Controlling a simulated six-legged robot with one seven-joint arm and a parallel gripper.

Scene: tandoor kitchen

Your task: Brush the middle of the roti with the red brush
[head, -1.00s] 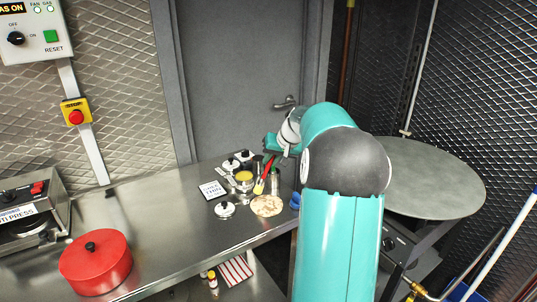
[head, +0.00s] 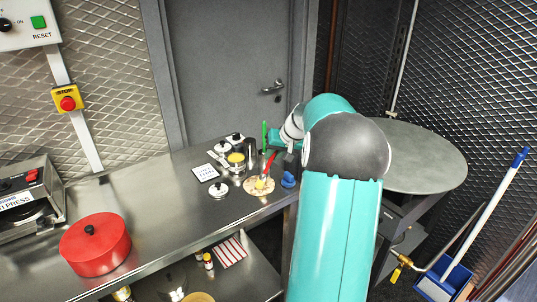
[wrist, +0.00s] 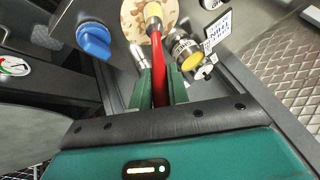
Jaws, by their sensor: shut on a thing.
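The red brush (wrist: 158,65) is held in my gripper (wrist: 160,88), which is shut on its red handle. Its pale bristle end (wrist: 153,12) points down over the roti (wrist: 133,18) in the wrist view. In the head view the roti (head: 252,190) lies flat at the counter's right end. The bristle end (head: 261,183) overlaps the roti near its middle. I cannot tell for sure whether it touches. My gripper (head: 273,153) is above and right of the roti, partly hidden by my arm.
A pot of yellow liquid (head: 236,158), a lidded pot (head: 220,191), a metal cup (head: 250,147) and a white card (head: 205,172) crowd the counter near the roti. A blue object (head: 288,180) sits right of it. A red pot (head: 95,245) stands far left; the counter between is clear.

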